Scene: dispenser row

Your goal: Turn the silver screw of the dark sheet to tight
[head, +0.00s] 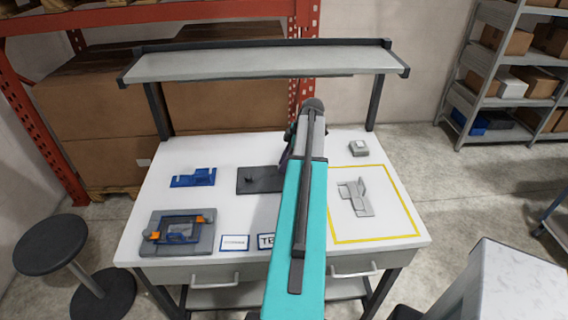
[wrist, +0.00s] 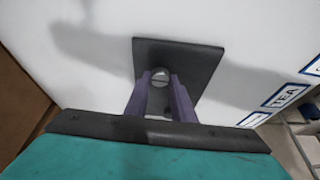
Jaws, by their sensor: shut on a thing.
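The dark sheet (head: 256,181) lies flat on the white table, left of my arm in the head view. In the wrist view the sheet (wrist: 188,58) is below my gripper. The silver screw (wrist: 160,75) shows as a round head with a slot, near one edge of the sheet. My gripper (wrist: 160,82) has its purple fingers on either side of the screw head, shut on it. How deep the screw sits is hard to tell. In the head view my arm hides most of the gripper. A small dark bump on the sheet there is unclear.
A blue bracket (head: 193,178) and a grey fixture (head: 178,236) with orange clamps lie to the left. Labels (head: 235,243) lie at the front. A grey part (head: 355,197) lies inside a yellow outline on the right. A shelf (head: 262,63) spans the back above the table.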

